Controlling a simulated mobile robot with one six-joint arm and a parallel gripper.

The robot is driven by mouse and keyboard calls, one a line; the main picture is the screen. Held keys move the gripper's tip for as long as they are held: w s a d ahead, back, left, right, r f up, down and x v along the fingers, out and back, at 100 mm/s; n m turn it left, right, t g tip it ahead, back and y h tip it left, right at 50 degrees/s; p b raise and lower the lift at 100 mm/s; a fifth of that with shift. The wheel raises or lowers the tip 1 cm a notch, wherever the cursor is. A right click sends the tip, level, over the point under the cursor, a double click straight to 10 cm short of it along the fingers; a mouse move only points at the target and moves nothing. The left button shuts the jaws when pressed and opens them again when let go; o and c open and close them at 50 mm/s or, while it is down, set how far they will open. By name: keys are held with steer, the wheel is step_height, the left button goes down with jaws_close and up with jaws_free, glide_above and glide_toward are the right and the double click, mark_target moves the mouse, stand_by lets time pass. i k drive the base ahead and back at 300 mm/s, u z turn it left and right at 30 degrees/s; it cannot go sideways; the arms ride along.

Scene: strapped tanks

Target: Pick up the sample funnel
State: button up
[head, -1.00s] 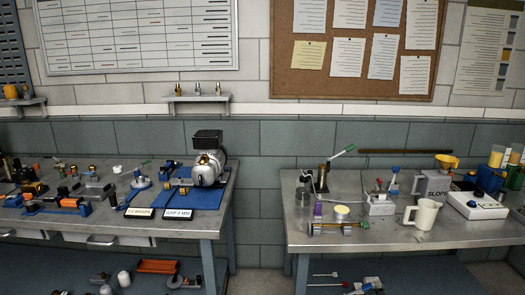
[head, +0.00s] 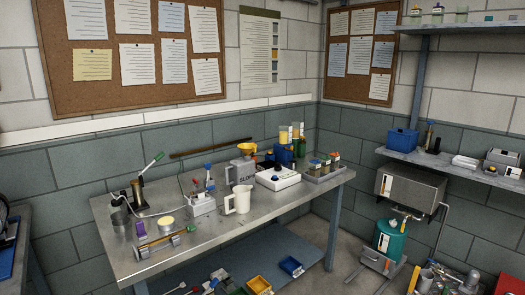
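A yellow-orange funnel (head: 248,150) sits at the top of a grey can marked "SLOPS" (head: 243,173), towards the back of the metal workbench (head: 285,208). It is the only funnel I can make out, and I see no label on it. Its lower part is hidden in or behind the can's top. A white jug (head: 238,200) stands in front of the can. My gripper is not in view.
A white instrument (head: 278,178), a blue holder with tubes (head: 288,150) and a sample rack (head: 324,168) stand right of the can. A hand pump with green handle (head: 140,188) stands left. A green tank (head: 389,240) stands strapped at right. Bins lie on the lower shelf.

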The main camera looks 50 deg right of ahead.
mark_target(247, 149)
steer(key=z, duration=4.45)
steer(key=i, duration=0.1)
steer(key=u, duration=3)
steer(key=k, duration=0.9)
steer(key=u, duration=0.15)
steer(key=i, duration=0.85)
